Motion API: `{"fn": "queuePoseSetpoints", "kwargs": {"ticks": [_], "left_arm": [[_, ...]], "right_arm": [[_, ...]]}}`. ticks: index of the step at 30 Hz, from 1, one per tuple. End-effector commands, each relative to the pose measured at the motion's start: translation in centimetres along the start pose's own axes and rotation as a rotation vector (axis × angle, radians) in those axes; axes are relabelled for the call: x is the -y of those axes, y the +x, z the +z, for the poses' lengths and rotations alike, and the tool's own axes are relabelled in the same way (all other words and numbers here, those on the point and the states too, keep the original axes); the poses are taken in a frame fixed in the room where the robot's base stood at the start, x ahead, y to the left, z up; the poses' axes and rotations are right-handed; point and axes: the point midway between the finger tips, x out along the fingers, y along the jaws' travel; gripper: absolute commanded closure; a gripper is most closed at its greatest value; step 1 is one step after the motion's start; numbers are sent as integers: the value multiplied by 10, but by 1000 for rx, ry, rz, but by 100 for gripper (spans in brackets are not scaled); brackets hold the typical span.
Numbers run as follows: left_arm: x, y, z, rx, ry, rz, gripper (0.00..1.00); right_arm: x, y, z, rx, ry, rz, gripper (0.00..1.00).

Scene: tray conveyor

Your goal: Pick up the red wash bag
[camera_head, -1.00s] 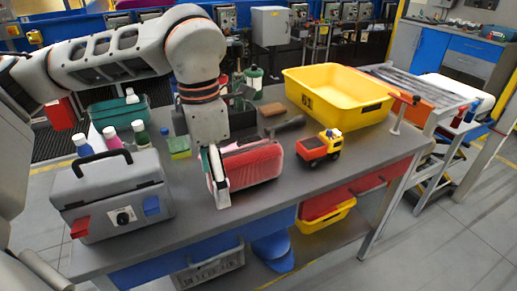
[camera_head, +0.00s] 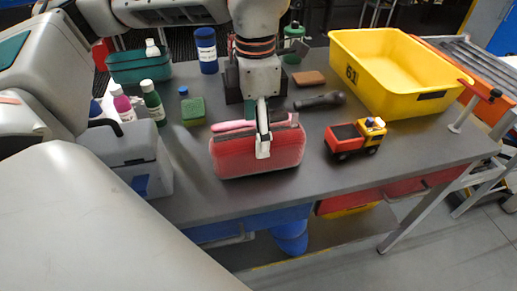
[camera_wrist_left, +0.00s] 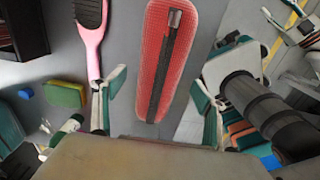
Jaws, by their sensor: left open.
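The red wash bag (camera_head: 255,155) stands on the grey table near its front edge, with a dark zip along its top. It also shows in the left wrist view (camera_wrist_left: 160,45), its zip side facing the camera. My left gripper (camera_head: 263,140) is over the bag, right of its middle, pointing down. In the left wrist view my left gripper (camera_wrist_left: 158,88) is open, with one finger on each side of the bag's width and a gap visible beside the bag. Whether a finger touches the bag I cannot tell. My right gripper is not in view.
A pink hairbrush (camera_wrist_left: 92,38) lies close behind the bag. A toy truck (camera_head: 355,138) stands to the right, a yellow crate (camera_head: 360,52) behind it. A grey toolbox (camera_head: 125,152), several bottles and a green sponge (camera_head: 193,110) are left. The front table strip is clear.

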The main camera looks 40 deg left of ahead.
Motion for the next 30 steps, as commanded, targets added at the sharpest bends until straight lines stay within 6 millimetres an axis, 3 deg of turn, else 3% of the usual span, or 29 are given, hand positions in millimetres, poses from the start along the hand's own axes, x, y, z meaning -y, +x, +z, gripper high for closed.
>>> {"fn": "queuePoseSetpoints", "kwargs": {"ticks": [6,14,20,30], "left_arm": [[0,34,2,-4,1,-3,28],[0,37,2,0,1,0,28],[-1,37,2,0,0,0,78],[-1,35,3,1,0,0,80]], "right_arm": [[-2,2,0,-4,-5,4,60],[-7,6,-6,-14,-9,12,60],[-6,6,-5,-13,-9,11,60],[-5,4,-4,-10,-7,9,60]]}}
